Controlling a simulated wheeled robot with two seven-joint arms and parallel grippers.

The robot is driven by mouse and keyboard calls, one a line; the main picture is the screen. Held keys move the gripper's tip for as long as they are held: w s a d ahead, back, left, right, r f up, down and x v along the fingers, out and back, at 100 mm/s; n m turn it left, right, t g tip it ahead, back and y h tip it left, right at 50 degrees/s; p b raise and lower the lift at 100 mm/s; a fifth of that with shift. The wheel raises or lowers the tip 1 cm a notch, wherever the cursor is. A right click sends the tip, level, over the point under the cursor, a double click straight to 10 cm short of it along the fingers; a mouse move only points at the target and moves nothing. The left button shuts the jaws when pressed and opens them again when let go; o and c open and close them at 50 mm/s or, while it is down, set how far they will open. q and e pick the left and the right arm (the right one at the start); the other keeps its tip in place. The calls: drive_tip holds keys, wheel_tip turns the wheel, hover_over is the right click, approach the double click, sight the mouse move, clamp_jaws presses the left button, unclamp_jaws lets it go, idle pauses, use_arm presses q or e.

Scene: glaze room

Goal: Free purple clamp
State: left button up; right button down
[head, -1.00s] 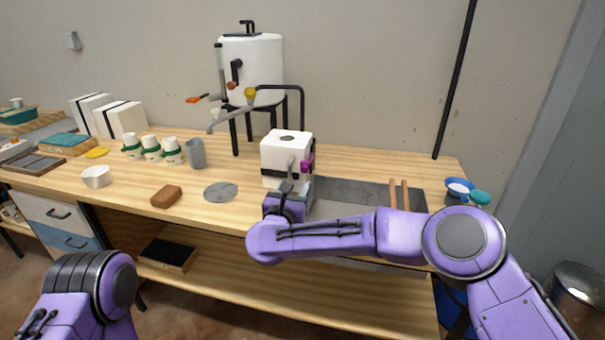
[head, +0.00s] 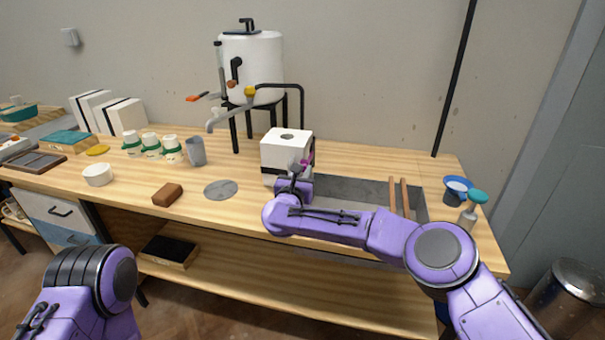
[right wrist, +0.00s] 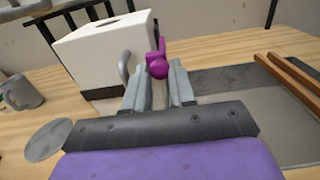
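The purple clamp (head: 306,163) sits on the right side of a white block (head: 284,148) with a black band low around it. In the right wrist view the clamp (right wrist: 157,62) shows a round knob toward me and an upright part behind it. My right gripper (right wrist: 160,68) is open, its two grey fingers pointing at the clamp with the knob in line with the gap between the tips. I cannot tell whether the fingers touch it. In the head view this gripper (head: 297,178) is partly hidden by my wrist. My left gripper is out of view; only the left arm shows.
A grey curved handle (right wrist: 123,68) stands close left of the fingers. A sunken grey basin (head: 350,190) with two wooden sticks (head: 398,195) lies to the right. A white urn (head: 252,70) on a black stand is behind. A grey disc (head: 220,190) and brown block (head: 167,195) lie left.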

sight(302, 162)
drive_tip(key=shift+r+g+p, duration=0.45)
drive_tip(key=shift+r+g, duration=0.05)
drive_tip(key=shift+r, duration=0.2)
drive_tip(key=shift+w+r+g+y+p, duration=0.2)
drive_tip(key=shift+r+g+y+p, duration=0.3)
drive_tip(key=shift+r+g+p, duration=0.55)
drive_tip(key=shift+w+d+r+g+y+p, duration=0.1)
drive_tip(key=shift+w+r+g+y+p, duration=0.15)
drive_tip(key=shift+r+g+p, duration=0.5)
drive_tip(key=shift+w+d+r+g+y+p, duration=0.15)
drive_tip(key=shift+g+p, duration=0.35)
drive_tip(key=shift+p, duration=0.6)
drive_tip(key=shift+w+r+g+y+p, duration=0.25)
drive_tip(key=shift+r+g+p, duration=0.3)
drive_tip(key=shift+p, duration=0.35)
drive_tip(key=shift+w, duration=0.1)
